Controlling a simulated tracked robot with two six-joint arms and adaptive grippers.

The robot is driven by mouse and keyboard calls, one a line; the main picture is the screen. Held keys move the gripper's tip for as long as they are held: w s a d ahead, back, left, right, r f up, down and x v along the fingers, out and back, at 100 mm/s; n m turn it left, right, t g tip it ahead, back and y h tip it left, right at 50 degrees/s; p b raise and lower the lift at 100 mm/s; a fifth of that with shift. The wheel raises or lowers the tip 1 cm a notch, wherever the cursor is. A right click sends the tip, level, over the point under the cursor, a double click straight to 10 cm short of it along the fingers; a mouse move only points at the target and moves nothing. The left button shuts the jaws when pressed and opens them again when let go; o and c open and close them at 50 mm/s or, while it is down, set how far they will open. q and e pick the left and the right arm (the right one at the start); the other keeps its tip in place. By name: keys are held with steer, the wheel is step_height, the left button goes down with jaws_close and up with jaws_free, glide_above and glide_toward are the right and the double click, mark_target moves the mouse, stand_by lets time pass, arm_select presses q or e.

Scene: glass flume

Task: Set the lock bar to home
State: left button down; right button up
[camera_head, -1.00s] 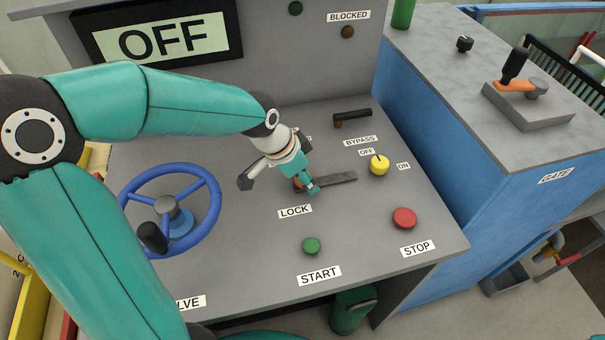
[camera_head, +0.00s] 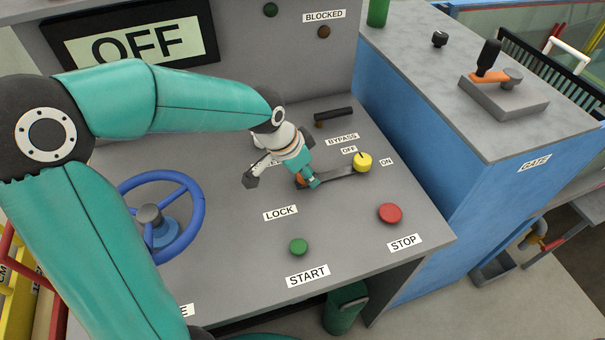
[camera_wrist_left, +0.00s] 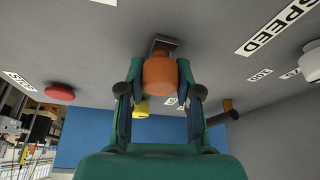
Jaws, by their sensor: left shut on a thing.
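The lock bar (camera_head: 338,173) is a flat dark bar on the sloping grey panel behind the LOCK label (camera_head: 280,213). Its right end reaches close to the yellow BYPASS knob (camera_head: 363,162); I cannot tell whether they touch. My left gripper (camera_head: 306,181) is at the bar's left end, shut on its orange handle, which it mostly hides. In the left wrist view the orange handle (camera_wrist_left: 160,74) stands between both fingers, with a short piece of the dark bar (camera_wrist_left: 164,45) beyond it. No home mark is readable. My right gripper is out of view.
The blue handwheel (camera_head: 160,218) stands left on the panel. The green START button (camera_head: 298,247) and red STOP button (camera_head: 390,213) are nearer the front edge. A dark lever (camera_head: 334,115) lies behind the bar. A display (camera_head: 140,40) reads OFF.

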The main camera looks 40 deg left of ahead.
arm_select(q)
steer(key=shift+w+r, duration=0.1)
steer(key=shift+w, duration=0.1)
steer(key=c, duration=0.8)
jaws_free()
steer(key=shift+w+d, duration=0.1)
steer(key=shift+d, duration=0.05)
steer(key=v, duration=1.2)
